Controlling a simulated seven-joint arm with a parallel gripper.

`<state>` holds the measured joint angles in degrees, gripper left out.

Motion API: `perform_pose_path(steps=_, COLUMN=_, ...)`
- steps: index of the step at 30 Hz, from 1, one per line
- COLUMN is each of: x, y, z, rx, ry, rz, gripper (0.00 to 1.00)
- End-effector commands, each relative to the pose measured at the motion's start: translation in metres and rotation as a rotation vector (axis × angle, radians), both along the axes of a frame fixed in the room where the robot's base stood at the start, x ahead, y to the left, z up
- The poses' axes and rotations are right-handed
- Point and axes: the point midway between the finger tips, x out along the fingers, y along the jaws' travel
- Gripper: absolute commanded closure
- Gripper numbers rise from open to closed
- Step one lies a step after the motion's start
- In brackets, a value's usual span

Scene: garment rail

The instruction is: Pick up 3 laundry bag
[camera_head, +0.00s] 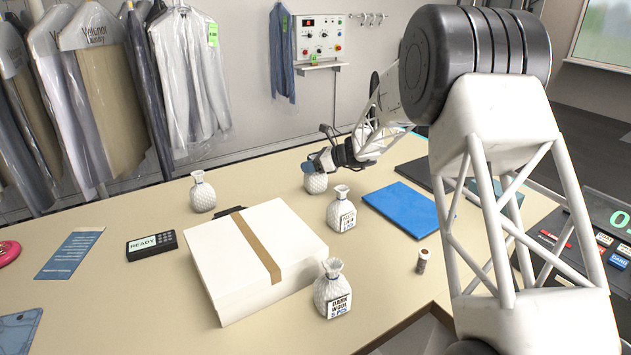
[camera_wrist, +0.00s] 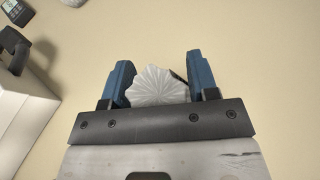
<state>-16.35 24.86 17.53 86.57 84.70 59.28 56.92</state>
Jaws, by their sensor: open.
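Several white quilted laundry bags with gathered necks stand upright on the beige table. One bag (camera_head: 316,182) is under my gripper (camera_head: 319,163), its top hidden by the fingers. In the wrist view, the pleated white top of this bag (camera_wrist: 158,87) lies between the blue fingers of my gripper (camera_wrist: 157,72), which are apart around it. Whether either finger touches it I cannot tell. A second bag (camera_head: 202,194) stands behind the white box. A third bag (camera_head: 341,212) with a label stands right of the box. Another bag (camera_head: 333,292), labelled "DARK WOOL", stands nearer the front.
A large white box (camera_head: 240,262) with a brown strip fills the middle of the table. A blue folded cloth (camera_head: 402,209) lies to the right. Bagged garments (camera_head: 185,75) hang behind.

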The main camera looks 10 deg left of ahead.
Motion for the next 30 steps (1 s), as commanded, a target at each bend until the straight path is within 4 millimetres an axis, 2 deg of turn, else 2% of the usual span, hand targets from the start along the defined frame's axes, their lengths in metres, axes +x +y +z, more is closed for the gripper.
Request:
perform_pose_path(steps=11, x=-0.0001, y=-0.0002, z=0.0002, rx=0.0, ry=0.0, rz=0.0, gripper=0.46)
perform_pose_path(steps=21, x=-0.0001, y=-0.0003, z=0.0003, rx=0.0, ry=0.0, rz=0.0, gripper=0.98)
perform_pose_path(steps=30, x=0.0, y=-0.0002, z=0.0007, rx=0.001, ry=0.0, rz=0.0, gripper=1.0)
